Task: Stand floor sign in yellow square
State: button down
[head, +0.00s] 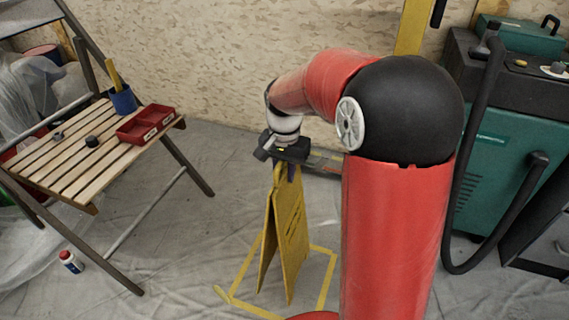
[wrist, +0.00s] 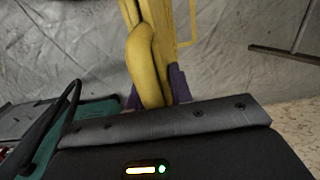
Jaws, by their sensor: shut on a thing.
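The yellow floor sign (head: 287,235) hangs upright below my gripper (head: 287,165), its two panels spread a little apart at the bottom. My gripper is shut on the top of the sign, which also shows in the wrist view (wrist: 150,60) between the purple fingertips (wrist: 155,90). The yellow square (head: 322,290) is a taped outline on the floor, around and behind the lower part of the sign. I cannot tell whether the sign's feet touch the floor. My red arm hides part of the area to the right of the square.
A green machine (head: 500,175) with a black hose stands at right. Sheeted floor between chair and square is clear.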

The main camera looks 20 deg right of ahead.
jog(key=shift+f, duration=1.85)
jog(key=c, duration=1.2)
grip_release()
jog(key=shift+c, duration=0.2)
